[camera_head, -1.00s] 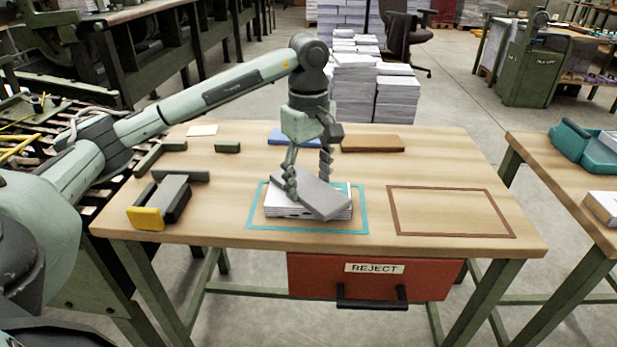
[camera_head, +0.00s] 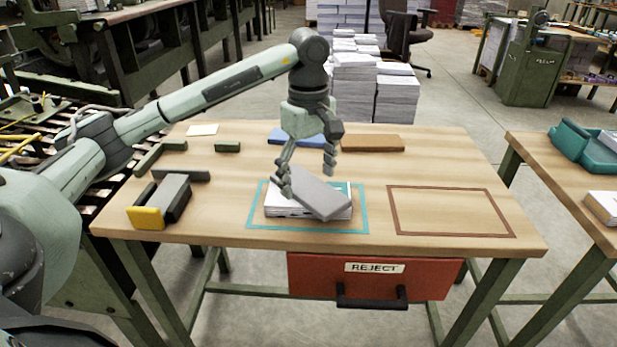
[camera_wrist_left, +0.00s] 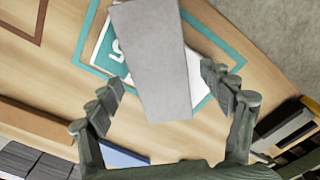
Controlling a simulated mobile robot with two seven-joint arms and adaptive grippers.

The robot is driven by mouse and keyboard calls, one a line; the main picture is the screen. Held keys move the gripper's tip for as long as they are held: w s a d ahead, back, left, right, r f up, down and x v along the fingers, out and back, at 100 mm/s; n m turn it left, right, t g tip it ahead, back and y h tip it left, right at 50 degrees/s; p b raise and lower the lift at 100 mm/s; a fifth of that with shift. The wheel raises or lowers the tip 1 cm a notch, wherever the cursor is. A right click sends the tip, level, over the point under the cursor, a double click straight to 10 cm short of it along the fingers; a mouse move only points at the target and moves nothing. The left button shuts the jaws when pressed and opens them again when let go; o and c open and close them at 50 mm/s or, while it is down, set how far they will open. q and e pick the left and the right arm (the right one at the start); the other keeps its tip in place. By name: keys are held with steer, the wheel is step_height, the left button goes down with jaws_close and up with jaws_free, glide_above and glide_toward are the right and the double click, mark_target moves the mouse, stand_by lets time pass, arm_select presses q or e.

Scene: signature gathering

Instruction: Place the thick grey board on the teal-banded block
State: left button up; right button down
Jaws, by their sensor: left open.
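The thick grey board (camera_head: 318,196) lies skewed on top of the white, teal-banded block (camera_head: 282,208), inside the teal outline on the table. In the left wrist view the grey board (camera_wrist_left: 153,60) covers much of the block, with a teal and white corner (camera_wrist_left: 110,52) showing at its left. My left gripper (camera_head: 307,176) is open and empty just above and behind the board; in the wrist view its fingers (camera_wrist_left: 165,88) stand apart on either side of the board's near end, clear of it. My right gripper is not in view.
A brown-outlined area (camera_head: 450,212) on the right of the table is empty. A blue block (camera_head: 288,137) and a brown board (camera_head: 372,143) lie at the back. A yellow-ended holder (camera_head: 146,218) stands at the left. A red REJECT drawer (camera_head: 370,282) hangs under the front edge.

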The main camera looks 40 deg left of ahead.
mark_target(309, 186)
arm_select(q)
step_height(309, 186, up, 12)
steer(key=p, duration=0.2)
steer(key=shift+f, duration=0.2)
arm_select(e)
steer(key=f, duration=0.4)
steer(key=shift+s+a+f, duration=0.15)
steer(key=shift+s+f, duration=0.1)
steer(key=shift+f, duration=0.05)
